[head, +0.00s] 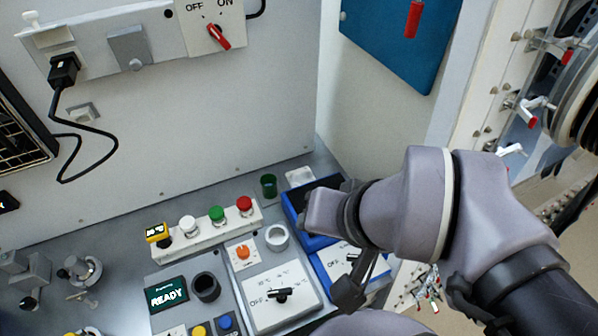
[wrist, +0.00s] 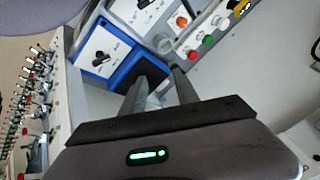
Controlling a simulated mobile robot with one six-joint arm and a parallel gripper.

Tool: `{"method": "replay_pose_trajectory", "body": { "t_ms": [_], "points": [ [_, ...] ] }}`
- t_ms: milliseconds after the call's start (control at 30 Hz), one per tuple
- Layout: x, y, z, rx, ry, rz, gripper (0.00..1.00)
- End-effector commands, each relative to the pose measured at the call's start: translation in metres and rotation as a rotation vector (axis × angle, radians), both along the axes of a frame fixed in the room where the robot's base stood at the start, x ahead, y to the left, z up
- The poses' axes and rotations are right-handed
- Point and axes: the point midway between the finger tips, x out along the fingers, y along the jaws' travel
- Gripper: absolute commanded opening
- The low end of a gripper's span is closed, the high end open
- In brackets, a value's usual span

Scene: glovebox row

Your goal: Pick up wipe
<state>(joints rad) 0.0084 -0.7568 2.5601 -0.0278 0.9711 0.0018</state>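A small white, flat piece that looks like the wipe (head: 299,176) lies at the back of the bench, just behind the blue tray (head: 288,208) and right of a dark green cup (head: 268,185). In the wrist view a pale patch, probably the same wipe (wrist: 153,100), shows between my fingers. My gripper (wrist: 160,76) is open, with its two dark fingers apart and nothing visibly held. In the head view my wrist covers part of the tray, and the fingertips are hidden. I cannot tell the height of the fingers above the wipe.
A blue-edged switch box (head: 340,262) stands in front of the tray. A row of coloured buttons (head: 217,214), a white cup (head: 277,237) and a dark cup (head: 206,287) are to the left. The grey back wall (head: 200,130) rises close behind the wipe.

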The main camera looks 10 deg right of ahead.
Motion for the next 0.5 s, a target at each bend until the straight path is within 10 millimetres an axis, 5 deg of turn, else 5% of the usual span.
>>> {"method": "replay_pose_trajectory", "body": {
  "t_ms": [400, 500],
  "points": [
    [0.0, 0.0, 0.0, 0.0, 0.0, -0.001, 0.42],
    [0.013, -0.001, 0.012, 0.015, 0.035, -0.037, 0.42]
  ]
}}
